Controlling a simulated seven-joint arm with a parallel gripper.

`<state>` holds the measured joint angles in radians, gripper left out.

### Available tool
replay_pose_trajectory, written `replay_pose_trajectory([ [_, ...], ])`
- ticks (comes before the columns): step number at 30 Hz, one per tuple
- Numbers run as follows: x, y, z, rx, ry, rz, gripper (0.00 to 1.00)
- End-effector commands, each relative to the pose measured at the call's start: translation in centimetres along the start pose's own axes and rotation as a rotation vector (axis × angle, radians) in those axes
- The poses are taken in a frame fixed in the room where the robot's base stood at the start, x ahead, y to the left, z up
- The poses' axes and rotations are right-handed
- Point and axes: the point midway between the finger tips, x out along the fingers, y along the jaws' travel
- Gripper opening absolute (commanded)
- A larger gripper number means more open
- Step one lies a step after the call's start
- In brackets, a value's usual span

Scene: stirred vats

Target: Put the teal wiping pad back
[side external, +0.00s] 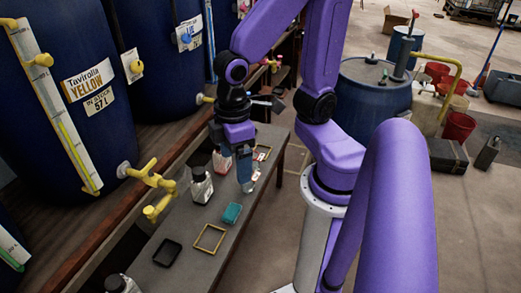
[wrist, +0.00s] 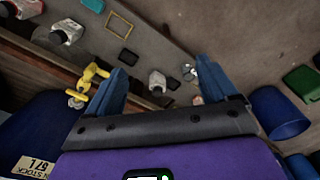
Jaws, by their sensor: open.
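The teal wiping pad (side external: 232,213) lies on the grey bench (side external: 195,265), beside an empty yellow square outline (side external: 209,239). In the wrist view the teal pad (wrist: 93,4) is cut off by the top edge, just above the yellow outline (wrist: 119,24). My gripper (side external: 245,188) is over the bench, farther back than the pad and apart from it. In the wrist view its two blue fingers (wrist: 163,66) are spread, with nothing held between them.
A black tray (side external: 168,253) lies in front of the yellow outline. White bottles (side external: 200,186) stand along the bench's left side, and one (side external: 120,284) is at the near end. A yellow tap (side external: 150,180) juts from the blue vat (side external: 65,110) towards the bench.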

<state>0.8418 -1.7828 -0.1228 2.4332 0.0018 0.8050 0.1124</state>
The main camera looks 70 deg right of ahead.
Motion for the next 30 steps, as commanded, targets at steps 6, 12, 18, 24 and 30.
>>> replay_pose_trajectory([
  [6,-1.8,-2.2,4.0,-0.230,0.005,-0.004,0.86],
  [12,-2.0,-2.5,4.8,-0.276,0.002,-0.005,0.86],
  [18,-2.0,-2.5,4.8,-0.273,0.003,-0.005,0.86],
  [24,-2.0,-2.5,4.7,-0.272,0.003,-0.005,0.86],
  [30,-2.0,-2.5,4.7,-0.272,0.003,-0.005,0.86],
])
